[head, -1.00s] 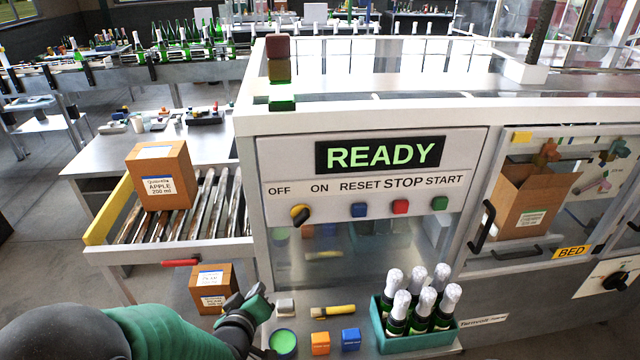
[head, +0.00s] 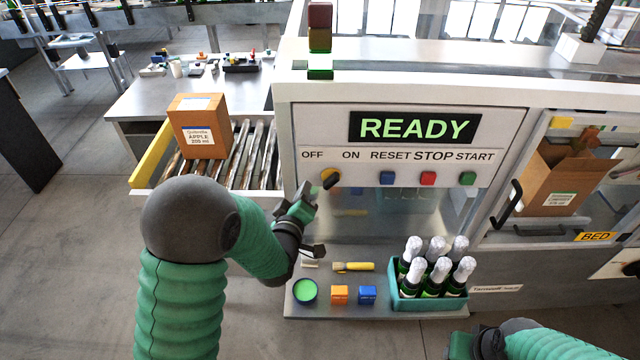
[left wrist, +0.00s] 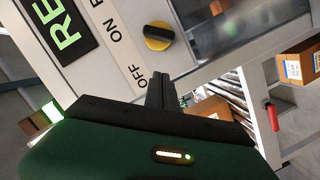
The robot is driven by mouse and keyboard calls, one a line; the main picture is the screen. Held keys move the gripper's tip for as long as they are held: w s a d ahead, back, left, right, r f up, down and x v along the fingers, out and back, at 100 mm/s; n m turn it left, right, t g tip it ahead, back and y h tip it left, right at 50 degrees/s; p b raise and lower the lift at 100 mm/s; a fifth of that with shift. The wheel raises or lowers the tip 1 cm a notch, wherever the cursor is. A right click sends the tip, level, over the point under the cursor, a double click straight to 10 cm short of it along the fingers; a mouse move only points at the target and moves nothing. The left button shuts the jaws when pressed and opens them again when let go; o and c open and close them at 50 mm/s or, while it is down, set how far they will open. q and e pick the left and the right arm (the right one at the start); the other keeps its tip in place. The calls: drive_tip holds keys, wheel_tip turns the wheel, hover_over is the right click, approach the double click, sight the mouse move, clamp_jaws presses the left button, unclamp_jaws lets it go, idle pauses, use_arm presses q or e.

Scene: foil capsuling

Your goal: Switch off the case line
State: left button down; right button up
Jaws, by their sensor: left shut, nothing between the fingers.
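The case line's control panel (head: 490,115) shows READY in green on its display (head: 415,127). A yellow and black rotary switch (head: 331,179) sits under the OFF and ON labels; it also shows in the left wrist view (left wrist: 158,36). Its black handle is turned off the vertical in the head view. My left gripper (head: 304,192) is shut and empty, just below and left of the switch, apart from it. In the left wrist view its fingertips (left wrist: 160,80) are near the OFF label. My right gripper (head: 478,345) is only partly seen at the bottom edge.
Blue, red and green buttons (head: 428,179) sit right of the switch. Below are a teal crate (head: 403,300) of foil-topped bottles, a yellow-handled tool (head: 353,267), orange and blue blocks (head: 367,295) and a green-topped pot (head: 305,291). A carton (head: 199,140) stands on rollers at left.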

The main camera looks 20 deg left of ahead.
sight(323, 178)
use_arm(q)
drive_tip(key=w, duration=0.1)
drive_tip(key=w+d+f+p, duration=0.1)
drive_tip(key=w, duration=0.1)
drive_tip(key=w+f+p, duration=0.1)
drive_tip(key=shift+w+d+f, duration=0.1)
drive_tip(key=shift+w+d, duration=0.1)
drive_tip(key=shift+w, duration=0.2)
drive_tip(key=shift+w+d+f+p, duration=0.1)
drive_tip(key=shift+d+f+p, duration=0.25)
drive_tip(key=shift+d+f, duration=0.2)
